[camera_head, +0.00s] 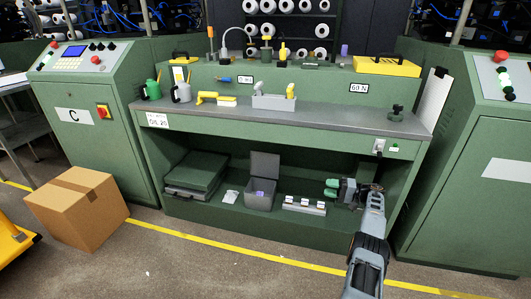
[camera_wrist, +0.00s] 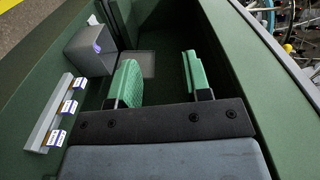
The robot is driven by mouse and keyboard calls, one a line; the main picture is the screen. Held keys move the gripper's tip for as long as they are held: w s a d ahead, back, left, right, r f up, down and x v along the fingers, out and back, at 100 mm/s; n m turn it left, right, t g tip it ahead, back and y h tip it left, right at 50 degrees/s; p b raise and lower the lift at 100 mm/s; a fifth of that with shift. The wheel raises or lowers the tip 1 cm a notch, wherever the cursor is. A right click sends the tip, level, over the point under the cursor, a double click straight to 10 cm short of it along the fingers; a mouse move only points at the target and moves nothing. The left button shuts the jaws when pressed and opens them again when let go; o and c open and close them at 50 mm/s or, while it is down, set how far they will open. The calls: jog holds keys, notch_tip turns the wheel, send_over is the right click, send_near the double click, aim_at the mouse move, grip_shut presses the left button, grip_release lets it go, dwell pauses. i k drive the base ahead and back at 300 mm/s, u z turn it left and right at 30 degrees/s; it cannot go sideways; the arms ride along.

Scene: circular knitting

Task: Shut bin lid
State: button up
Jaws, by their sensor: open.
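A small grey bin (camera_head: 258,201) stands on the lower shelf of the green workbench. Its lid (camera_head: 265,165) is raised, standing roughly upright at the back of the bin.
A grey rack with several labelled items (camera_head: 304,206) lies between bin and gripper, near the shelf front; it also shows in the wrist view (camera_wrist: 56,113). Green cases (camera_head: 196,172) lie left of the bin. The bench top (camera_head: 330,113) hangs above. A cardboard box (camera_head: 78,200) is on the floor.

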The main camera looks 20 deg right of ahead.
aim_at(262, 164)
jog(key=z, duration=0.05)
jog(key=i, duration=1.3)
